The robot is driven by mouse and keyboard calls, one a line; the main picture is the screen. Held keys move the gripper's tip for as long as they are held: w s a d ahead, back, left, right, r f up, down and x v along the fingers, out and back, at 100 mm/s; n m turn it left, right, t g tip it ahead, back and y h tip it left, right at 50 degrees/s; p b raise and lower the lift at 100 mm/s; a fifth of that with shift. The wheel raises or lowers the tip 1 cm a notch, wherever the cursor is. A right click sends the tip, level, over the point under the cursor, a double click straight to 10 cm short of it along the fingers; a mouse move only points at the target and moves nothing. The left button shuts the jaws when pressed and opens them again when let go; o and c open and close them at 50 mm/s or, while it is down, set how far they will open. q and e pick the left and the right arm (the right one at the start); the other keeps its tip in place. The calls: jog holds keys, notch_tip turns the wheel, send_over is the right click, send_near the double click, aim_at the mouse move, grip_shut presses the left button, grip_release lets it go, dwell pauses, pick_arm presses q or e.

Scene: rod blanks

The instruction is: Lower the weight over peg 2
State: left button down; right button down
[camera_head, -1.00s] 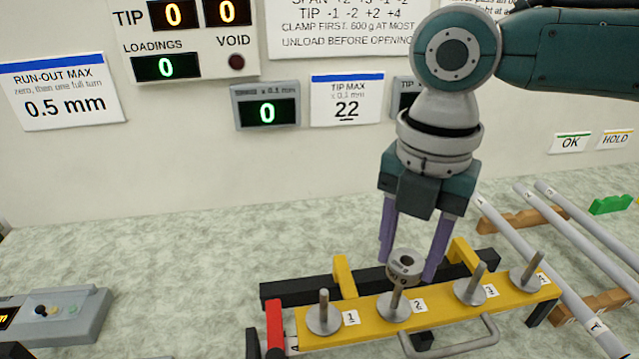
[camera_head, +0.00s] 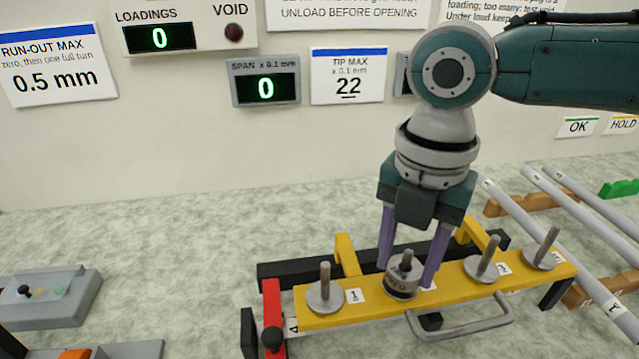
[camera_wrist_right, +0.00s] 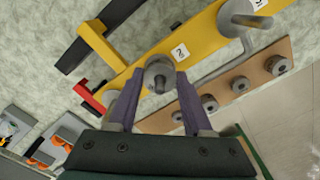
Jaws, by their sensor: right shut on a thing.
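The weight (camera_head: 401,281) is a short grey cylinder with a dark marking on its side. It sits around peg 2 (camera_head: 407,257), whose tip stands out above it, low and close to the peg's round base. I cannot tell whether it touches that base. My right gripper (camera_head: 406,276) is shut on the weight, with one purple finger on each side. In the right wrist view the weight (camera_wrist_right: 160,72) is between the fingertips, beside the label "2". My left gripper is not in view.
The yellow bar (camera_head: 455,286) also carries peg 1 (camera_head: 325,284) at left and two more pegs at right. A red lever (camera_head: 272,310) stands at its left end, a grey handle (camera_head: 460,332) in front. The wrist view shows a wooden rack (camera_wrist_right: 261,77) with several weights.

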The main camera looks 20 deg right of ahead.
jog(key=shift+f, duration=0.2)
jog(key=shift+c, duration=1.2)
grip_release()
